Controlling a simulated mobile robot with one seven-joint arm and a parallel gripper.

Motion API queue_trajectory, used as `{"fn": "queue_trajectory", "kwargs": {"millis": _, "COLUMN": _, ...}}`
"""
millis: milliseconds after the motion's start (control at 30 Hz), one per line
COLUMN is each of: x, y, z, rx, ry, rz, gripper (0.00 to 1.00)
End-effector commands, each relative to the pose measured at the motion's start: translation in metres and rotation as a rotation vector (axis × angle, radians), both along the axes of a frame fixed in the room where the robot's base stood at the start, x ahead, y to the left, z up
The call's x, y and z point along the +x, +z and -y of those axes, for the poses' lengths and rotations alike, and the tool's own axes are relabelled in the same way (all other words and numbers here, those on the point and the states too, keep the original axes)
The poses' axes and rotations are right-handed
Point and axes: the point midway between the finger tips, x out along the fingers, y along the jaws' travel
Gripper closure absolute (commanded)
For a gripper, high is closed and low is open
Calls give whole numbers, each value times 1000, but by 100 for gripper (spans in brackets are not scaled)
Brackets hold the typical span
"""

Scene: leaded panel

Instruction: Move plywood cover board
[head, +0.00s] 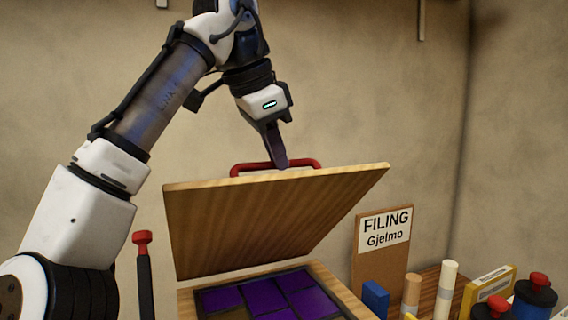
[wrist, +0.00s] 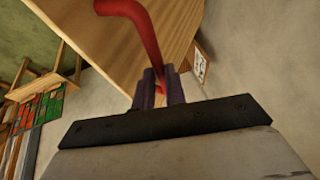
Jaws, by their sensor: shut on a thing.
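The plywood cover board (head: 265,222) is tilted up steeply above a wooden frame in the head view, its lower edge close to the frame's back. I cannot tell whether that edge touches the frame. A red handle (head: 248,167) runs along its top edge. My gripper (head: 280,164) is shut on this handle from above. In the wrist view the board (wrist: 88,28) fills the upper middle, and the red handle (wrist: 140,22) passes between the fingers of my gripper (wrist: 160,88). The leaded panel (head: 285,292) with purple panes lies in the frame (head: 340,285) below the board.
A sign board reading "FILING Gjelmo" (head: 384,232) stands to the right. Near it are a blue block (head: 375,295), pale cylinders (head: 444,288), a yellow box (head: 490,288) and red-capped bottles (head: 535,296). A red-topped dark post (head: 143,265) stands at left. A wall is behind.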

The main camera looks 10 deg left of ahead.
Motion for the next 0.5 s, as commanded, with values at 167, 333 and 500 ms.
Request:
{"fn": "queue_trajectory", "kwargs": {"millis": 167, "x": 9, "y": -5, "z": -11, "rx": 3, "ry": 20, "rz": -14, "gripper": 100}}
{"fn": "queue_trajectory", "kwargs": {"millis": 333, "x": 10, "y": -4, "z": -12, "rx": 4, "ry": 20, "rz": -14, "gripper": 100}}
{"fn": "queue_trajectory", "kwargs": {"millis": 500, "x": 9, "y": -5, "z": -11, "rx": 4, "ry": 21, "rz": -13, "gripper": 100}}
